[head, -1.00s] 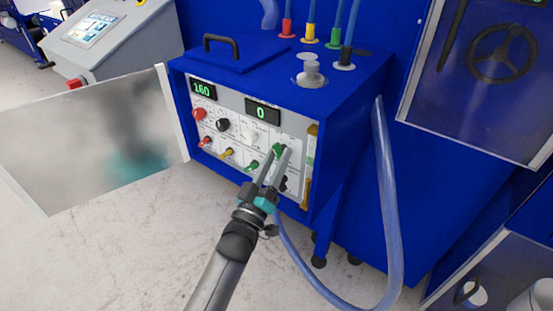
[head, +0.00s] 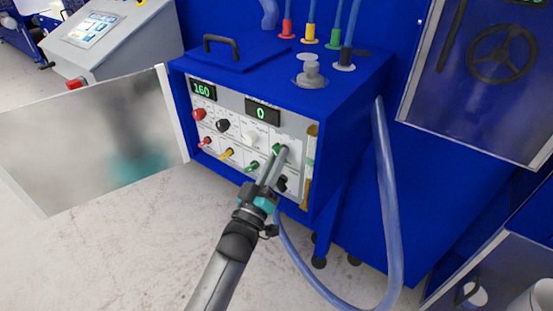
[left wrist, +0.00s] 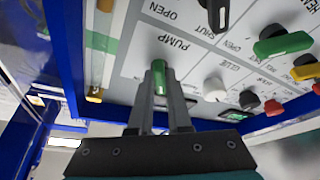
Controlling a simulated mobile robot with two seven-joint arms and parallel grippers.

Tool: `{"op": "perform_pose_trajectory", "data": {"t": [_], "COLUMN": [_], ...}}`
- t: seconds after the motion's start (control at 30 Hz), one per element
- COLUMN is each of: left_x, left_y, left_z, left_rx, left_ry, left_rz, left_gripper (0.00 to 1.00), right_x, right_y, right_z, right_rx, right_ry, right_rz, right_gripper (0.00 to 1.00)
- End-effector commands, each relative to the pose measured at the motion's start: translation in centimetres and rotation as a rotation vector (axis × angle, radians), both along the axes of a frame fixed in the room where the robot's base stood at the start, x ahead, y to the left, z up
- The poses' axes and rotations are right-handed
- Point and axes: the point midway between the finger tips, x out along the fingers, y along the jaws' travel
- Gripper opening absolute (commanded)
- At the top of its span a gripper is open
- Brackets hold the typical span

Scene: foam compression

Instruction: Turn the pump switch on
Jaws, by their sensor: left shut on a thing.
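The pump switch is a green knob (left wrist: 159,72) beside the label "PUMP" on the light panel, seen in the left wrist view. In the head view only a bit of its green (head: 276,149) shows at the fingertips, at the right part of the panel. My left gripper (head: 281,151) reaches up to it from below. In the left wrist view its two fingers (left wrist: 160,88) lie on either side of the green knob, shut on it. The fingers hide part of the knob. My right gripper is in neither view.
The blue machine's panel (head: 227,132) carries other red, black, white, yellow and green knobs close by, and displays reading 160 (head: 203,89) and 0 (head: 262,113). An open door (head: 90,150) stands to the left. A blue hose (head: 388,200) hangs at the right.

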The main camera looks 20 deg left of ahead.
Motion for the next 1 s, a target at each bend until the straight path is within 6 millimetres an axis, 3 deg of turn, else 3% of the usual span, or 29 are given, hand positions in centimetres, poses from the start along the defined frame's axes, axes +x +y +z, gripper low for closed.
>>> {"op": "perform_pose_trajectory", "data": {"t": [0.47, 1.0], "left_x": [0.0, 0.1], "left_y": [0.1, 0.4], "left_z": [-0.2, -0.2], "left_rx": [0.085, 0.528], "left_ry": [-0.028, -0.19], "left_rz": [-0.001, -0.001], "left_gripper": [0.0, 0.0], "right_x": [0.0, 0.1], "right_y": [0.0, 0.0], "right_z": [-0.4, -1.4], "right_rx": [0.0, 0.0], "right_ry": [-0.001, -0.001], "right_rz": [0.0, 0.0], "right_gripper": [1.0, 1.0]}}
